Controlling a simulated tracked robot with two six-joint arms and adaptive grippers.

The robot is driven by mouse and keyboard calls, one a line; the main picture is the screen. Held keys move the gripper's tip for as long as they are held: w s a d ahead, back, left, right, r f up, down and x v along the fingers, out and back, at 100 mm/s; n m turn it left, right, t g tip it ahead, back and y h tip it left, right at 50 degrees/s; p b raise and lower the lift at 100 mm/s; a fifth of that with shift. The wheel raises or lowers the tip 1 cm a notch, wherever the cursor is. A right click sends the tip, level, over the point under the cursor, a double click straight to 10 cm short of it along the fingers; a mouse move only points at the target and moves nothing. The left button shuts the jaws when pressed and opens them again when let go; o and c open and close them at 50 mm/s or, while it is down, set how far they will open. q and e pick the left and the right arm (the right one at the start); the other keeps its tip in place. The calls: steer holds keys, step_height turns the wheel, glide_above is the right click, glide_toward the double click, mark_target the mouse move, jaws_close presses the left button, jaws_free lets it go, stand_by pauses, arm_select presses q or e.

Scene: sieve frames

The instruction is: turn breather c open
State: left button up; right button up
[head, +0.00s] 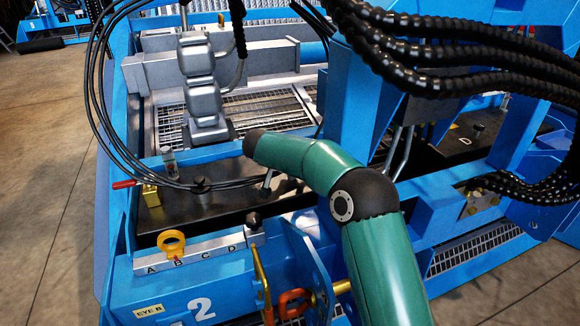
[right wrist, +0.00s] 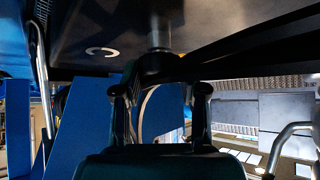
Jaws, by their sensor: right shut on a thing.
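In the right wrist view, breather C shows as a grey stem (right wrist: 159,36) with a dark knob (right wrist: 155,65), on a dark panel beside a white letter C (right wrist: 101,51). My right gripper (right wrist: 157,82) has its two dark fingers on either side of the knob and is shut on it. The exact contact at the fingertips is dark and hard to make out. In the head view my green right arm reaches up and left over the machine. It hides breather C and the right gripper there. My left gripper is in neither view.
Thick black hoses (head: 430,72) hang at upper right, and thin black cables (head: 100,115) loop at left. A panel marked D (head: 452,164) lies right of my arm. A yellow eye (head: 171,243) stands at B on the lettered strip (head: 207,254). A red-handled valve (head: 150,195) sits at left.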

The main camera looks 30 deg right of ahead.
steer(key=shift+f+n+t+y+b, duration=0.15)
steer(key=shift+n+t+y+b, duration=0.2)
steer(key=shift+n+b, duration=0.45)
steer(key=shift+s+d+n+t+y+b, duration=0.1)
steer(key=shift+n+t+y+b, duration=0.15)
steer(key=shift+n+t+b, duration=0.4)
steer(key=shift+n+y+b, duration=0.3)
steer(key=shift+n+y, duration=0.1)
steer(key=shift+n, duration=0.05)
steer(key=shift+r+n+t+y+p, duration=0.2)
steer(key=shift+n+t+y+p, duration=0.15)
steer(key=shift+n+t+y, duration=0.55)
steer(key=shift+n+g, duration=0.3)
steer(key=o, duration=1.1)
steer(key=shift+o, duration=0.2)
steer(key=v, duration=1.1)
steer(key=shift+s+a+r, duration=0.2)
steer(key=shift+s, duration=0.1)
